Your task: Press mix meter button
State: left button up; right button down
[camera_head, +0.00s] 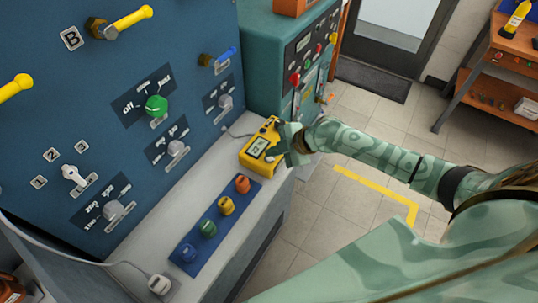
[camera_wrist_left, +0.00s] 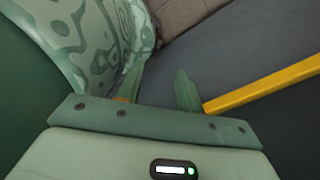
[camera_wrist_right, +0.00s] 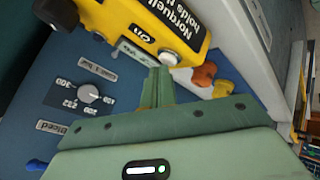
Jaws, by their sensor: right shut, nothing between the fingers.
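The yellow mix meter (camera_head: 260,146), with a small grey screen, sits on the light ledge below the blue panel. It also shows in the right wrist view (camera_wrist_right: 140,22), with an "on" label, a white round button (camera_wrist_right: 171,58) and a black knob (camera_wrist_right: 56,12). My right gripper (camera_head: 281,152) is at the meter's right side. In the right wrist view its fingertips (camera_wrist_right: 160,72) are shut and empty, just beside the white button; whether they touch it I cannot tell. My left gripper (camera_wrist_left: 157,84) is open and empty, seen only in the left wrist view.
A blue strip (camera_head: 217,226) with several coloured knobs lies on the ledge in front of the meter. The blue panel (camera_head: 60,115) with dials and yellow handles rises behind. A teal cabinet (camera_head: 266,60) stands beyond the meter. A white plug (camera_head: 159,284) lies near the ledge's front.

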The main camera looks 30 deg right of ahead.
aim_at(273, 160)
jog(key=shift+r, duration=0.25)
notch_tip(273, 160, up, 6)
jog(key=p, duration=0.5)
dwell(0.9)
